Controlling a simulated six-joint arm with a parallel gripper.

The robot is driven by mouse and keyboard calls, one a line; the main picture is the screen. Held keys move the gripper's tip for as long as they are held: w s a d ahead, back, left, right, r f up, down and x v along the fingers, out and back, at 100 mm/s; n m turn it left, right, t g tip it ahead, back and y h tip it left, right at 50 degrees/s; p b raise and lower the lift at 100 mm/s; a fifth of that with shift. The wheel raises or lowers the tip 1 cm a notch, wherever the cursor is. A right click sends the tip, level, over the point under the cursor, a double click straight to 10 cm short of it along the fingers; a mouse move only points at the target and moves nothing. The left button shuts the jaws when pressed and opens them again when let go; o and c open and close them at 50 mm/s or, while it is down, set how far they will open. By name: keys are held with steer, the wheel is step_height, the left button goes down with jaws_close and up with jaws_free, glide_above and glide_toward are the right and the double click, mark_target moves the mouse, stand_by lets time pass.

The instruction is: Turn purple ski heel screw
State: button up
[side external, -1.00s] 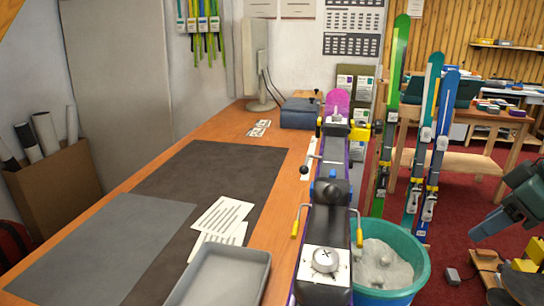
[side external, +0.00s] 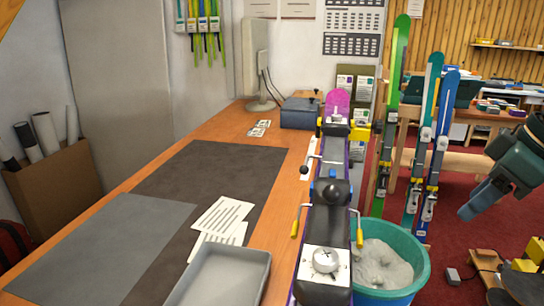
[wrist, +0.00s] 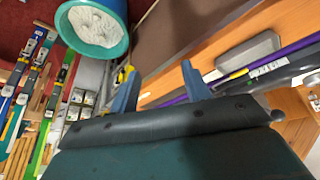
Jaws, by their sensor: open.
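The purple ski (side external: 338,100) lies clamped along the bench edge in the side external view, its pink-purple tip at the far end. Its heel binding is near the camera. The heel screw (side external: 325,260) is a round slotted metal head on a white plate. In the wrist view, part of the purple ski (wrist: 290,50) crosses at the right; I cannot make out the screw there. My gripper (side external: 474,207) is right of the ski, well apart from it, pointing down and left. In the wrist view my gripper (wrist: 160,83) has its blue fingers apart and nothing between them.
A teal bucket (side external: 420,265) of pale material stands just right of the ski. Green and blue skis (side external: 440,140) stand upright behind it. Yellow-handled clamp levers (side external: 295,226) flank the binding. A grey tray (side external: 225,272) and papers lie on the bench at left.

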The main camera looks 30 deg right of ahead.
steer(key=w+a+r+n+g, duration=0.1)
steer(key=w+a+r+n, duration=0.3)
steer(key=a+r, duration=0.2)
step_height(320, 180, up, 9)
steer(key=n+g, duration=0.4)
steer(key=n, duration=0.5)
glide_above(326, 254)
steer(key=shift+h, duration=0.3)
steer(key=shift+f, duration=0.15)
steer(key=shift+f, duration=6.75)
steer(key=c, duration=1)
